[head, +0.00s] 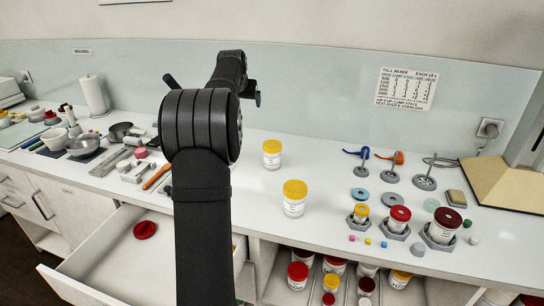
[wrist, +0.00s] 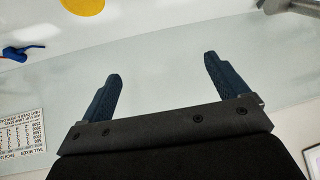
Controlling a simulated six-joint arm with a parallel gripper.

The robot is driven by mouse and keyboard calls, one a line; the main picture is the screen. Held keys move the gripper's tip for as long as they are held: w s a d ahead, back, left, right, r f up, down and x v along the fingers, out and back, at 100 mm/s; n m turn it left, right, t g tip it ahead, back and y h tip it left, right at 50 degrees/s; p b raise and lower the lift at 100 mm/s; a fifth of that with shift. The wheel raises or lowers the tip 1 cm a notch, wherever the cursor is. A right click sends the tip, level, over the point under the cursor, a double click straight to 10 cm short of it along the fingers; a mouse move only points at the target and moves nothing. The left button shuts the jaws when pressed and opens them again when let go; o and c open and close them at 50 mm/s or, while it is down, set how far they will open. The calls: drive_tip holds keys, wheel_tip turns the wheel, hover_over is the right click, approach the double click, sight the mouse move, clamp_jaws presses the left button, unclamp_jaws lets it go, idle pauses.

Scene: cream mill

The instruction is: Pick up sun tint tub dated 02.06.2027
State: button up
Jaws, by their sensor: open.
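Two white tubs with yellow lids stand upright on the counter right of my arm in the head view, one farther back (head: 271,155) and one nearer (head: 294,199). Their labels are too small to read, so I cannot tell which bears 02.06.2027. A smaller yellow-lidded tub (head: 360,215) sits in a grey holder farther right. My gripper (wrist: 162,68) is open and empty in the wrist view, with the pale wall panel behind its fingers. A round yellow lid (wrist: 83,5) shows at that view's top edge, apart from the fingers. My arm mostly hides the gripper in the head view.
Red-lidded (head: 399,218) and dark-red-lidded (head: 443,226) tubs stand in grey holders on the right. Several tubs fill the shelf below. An open drawer (head: 100,262) with a red lid (head: 145,230) juts out at left. Bowls and tools crowd the left counter.

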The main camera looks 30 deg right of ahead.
sight(271, 145)
drive_tip(key=s+d+f+m+g, duration=0.2)
drive_tip(key=s+d+f+g, duration=0.25)
drive_tip(key=s+f, duration=0.25)
drive_tip(key=shift+y, duration=0.4)
drive_tip(key=x, duration=0.7)
drive_tip(key=d+x, duration=0.1)
drive_tip(key=x, duration=0.3)
drive_tip(key=shift+w+d+f, duration=0.1)
drive_tip(key=shift+w+d, duration=0.05)
drive_tip(key=shift+w, duration=0.15)
drive_tip(key=shift+x, duration=2.8)
drive_tip(key=shift+d, duration=0.2)
drive_tip(key=c, duration=1.2)
drive_tip(key=shift+r, duration=0.2)
